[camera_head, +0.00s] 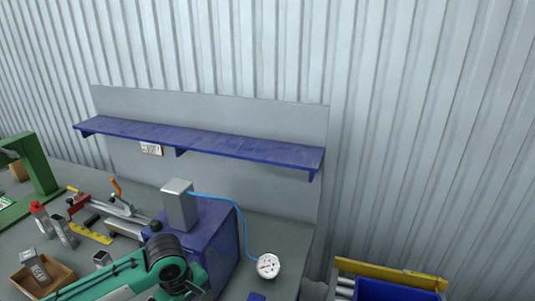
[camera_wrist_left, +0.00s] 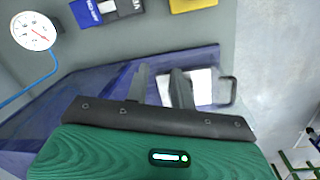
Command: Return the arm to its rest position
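My green left arm (camera_head: 110,284) reaches in along the bottom of the head view and bends at a dark joint in front of the blue box (camera_head: 213,235). Its gripper is hidden in that view. In the left wrist view the left gripper (camera_wrist_left: 160,85) has two dark fingers standing apart, with no object visibly clasped between them. Behind them lie the blue box (camera_wrist_left: 90,95) and a white patch (camera_wrist_left: 201,86) with a dark handle-like loop beside it. My right arm and gripper are in neither view.
A grey block (camera_head: 179,205) stands on the blue box; a blue hose runs to a white dial gauge (camera_head: 268,266). A blue shelf (camera_head: 210,144) overhangs behind. Clamps (camera_head: 120,205), a small wooden box (camera_head: 58,275) and a green frame (camera_head: 40,165) are left. A blue bin (camera_head: 385,290) is lower right.

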